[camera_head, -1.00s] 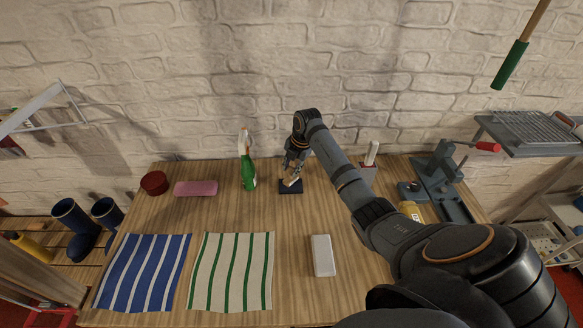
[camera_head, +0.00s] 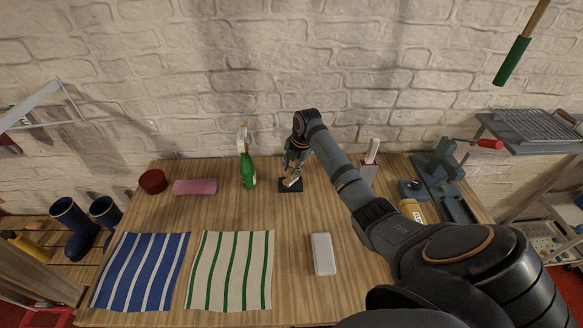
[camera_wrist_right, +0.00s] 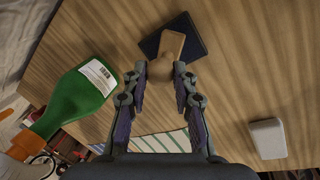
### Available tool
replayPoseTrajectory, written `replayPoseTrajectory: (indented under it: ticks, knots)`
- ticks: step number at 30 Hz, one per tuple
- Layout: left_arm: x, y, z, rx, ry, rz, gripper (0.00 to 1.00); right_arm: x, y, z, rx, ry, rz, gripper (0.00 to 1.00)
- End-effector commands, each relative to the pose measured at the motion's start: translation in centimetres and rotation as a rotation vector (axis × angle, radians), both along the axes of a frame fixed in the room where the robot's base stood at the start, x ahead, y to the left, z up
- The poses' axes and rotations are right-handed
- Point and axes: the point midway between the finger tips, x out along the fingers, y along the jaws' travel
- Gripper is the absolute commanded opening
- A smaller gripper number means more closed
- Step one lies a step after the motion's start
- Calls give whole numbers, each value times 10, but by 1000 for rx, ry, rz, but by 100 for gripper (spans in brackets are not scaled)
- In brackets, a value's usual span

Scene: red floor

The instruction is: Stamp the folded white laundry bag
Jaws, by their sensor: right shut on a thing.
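The folded white laundry bag (camera_head: 322,254) lies flat at the front right of the wooden table, and it also shows in the right wrist view (camera_wrist_right: 268,138). A wooden stamp (camera_wrist_right: 168,52) is at the dark ink pad (camera_wrist_right: 196,36) at the back middle; the pad also shows in the head view (camera_head: 285,188). My right gripper (camera_wrist_right: 159,70) is shut on the stamp's rounded handle. The stamp's base is over the pad; I cannot tell whether it touches. My left gripper is not in view.
A green spray bottle (camera_head: 248,172) stands just left of the pad. A pink block (camera_head: 195,187) and a red round tin (camera_head: 153,181) are farther left. Two striped cloths, blue (camera_head: 141,272) and green (camera_head: 230,270), lie in front. The table between pad and bag is clear.

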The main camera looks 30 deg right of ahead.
Motion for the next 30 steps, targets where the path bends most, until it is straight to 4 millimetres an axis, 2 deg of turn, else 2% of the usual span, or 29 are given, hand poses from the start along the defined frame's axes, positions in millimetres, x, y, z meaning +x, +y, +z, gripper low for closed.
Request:
replayPoseTrajectory:
  ticks: [30]
  knots:
    - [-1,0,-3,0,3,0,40,0,0,-8,0,0,0,7]
